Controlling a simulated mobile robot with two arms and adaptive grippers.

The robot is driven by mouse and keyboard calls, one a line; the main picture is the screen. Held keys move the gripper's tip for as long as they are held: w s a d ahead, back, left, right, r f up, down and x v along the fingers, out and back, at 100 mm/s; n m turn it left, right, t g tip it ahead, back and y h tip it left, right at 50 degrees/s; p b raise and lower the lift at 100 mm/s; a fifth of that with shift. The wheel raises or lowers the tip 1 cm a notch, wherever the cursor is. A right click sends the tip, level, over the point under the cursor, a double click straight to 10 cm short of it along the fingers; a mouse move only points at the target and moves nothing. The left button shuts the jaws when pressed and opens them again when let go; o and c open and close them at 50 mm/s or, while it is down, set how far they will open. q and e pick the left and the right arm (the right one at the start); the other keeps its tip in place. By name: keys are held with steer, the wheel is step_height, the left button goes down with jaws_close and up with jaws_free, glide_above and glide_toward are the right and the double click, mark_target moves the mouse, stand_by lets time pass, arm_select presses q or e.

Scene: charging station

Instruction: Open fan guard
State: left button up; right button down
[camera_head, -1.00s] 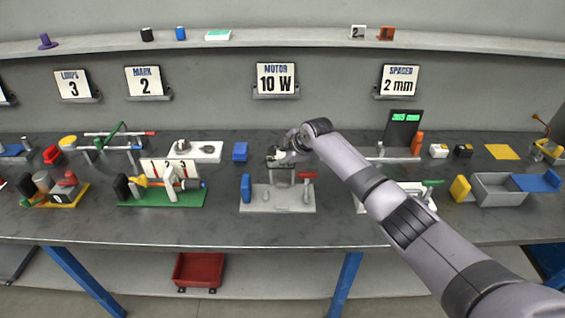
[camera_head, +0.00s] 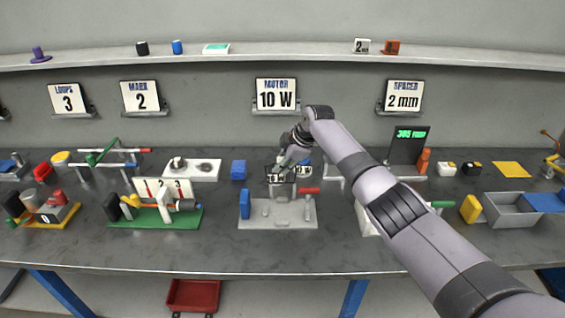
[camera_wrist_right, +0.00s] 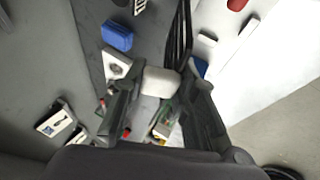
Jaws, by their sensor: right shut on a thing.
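The fixture with the fan guard seems to be the grey stand (camera_head: 262,219) in the middle of the bench, with a blue block at its left and a red handle at its right. My right gripper (camera_head: 283,166) is at the top of this stand, pointing down. In the right wrist view its fingers (camera_wrist_right: 160,98) are closed around a pale, rounded piece (camera_wrist_right: 160,81). Dark parallel bars (camera_wrist_right: 180,38), which look like the guard's grille, stand just beyond the fingers. How the guard is tilted cannot be told. My left gripper is not in view.
A blue block (camera_head: 239,170) and a white plate (camera_head: 192,170) lie behind and left of the stand. A green fixture (camera_head: 160,217) stands to the left. A dark screen (camera_head: 409,146) stands to the right. My right arm crosses over a pale fixture with a green handle (camera_head: 441,204).

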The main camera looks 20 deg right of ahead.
steer(key=shift+w+f, duration=0.1)
steer(key=shift+w, duration=0.05)
stand_by(0.5)
steer(key=c, duration=1.2)
jaws_free()
steer(key=shift+c, duration=0.2)
steer(key=v, duration=1.2)
steer(key=shift+c, duration=0.4)
